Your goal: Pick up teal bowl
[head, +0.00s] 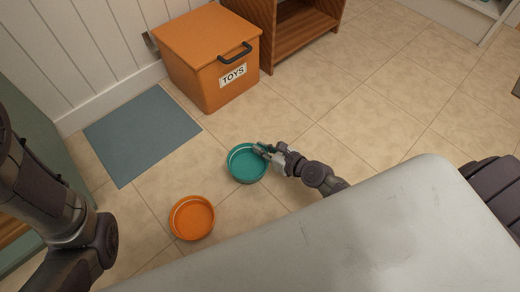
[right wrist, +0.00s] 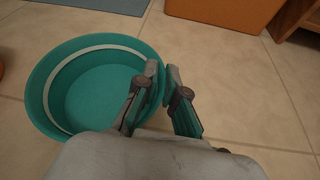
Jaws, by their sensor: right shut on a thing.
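The teal bowl (head: 246,164) is on the tiled floor in the middle of the head view, open side up. My right gripper (head: 262,150) is at its right rim, shut on it. In the right wrist view the bowl (right wrist: 97,92) fills the left side, and my right gripper's fingers (right wrist: 162,80) pinch its rim, one inside and one outside. Whether the bowl touches the floor is hard to tell. My left arm shows at the left edge of the head view, but its gripper is out of view.
An orange bowl (head: 192,218) sits on the floor to the lower left of the teal bowl. A blue-grey mat (head: 142,133) lies to the left. An orange toy box (head: 208,60) and a wooden shelf (head: 300,25) stand behind. The floor to the right (head: 390,110) is clear.

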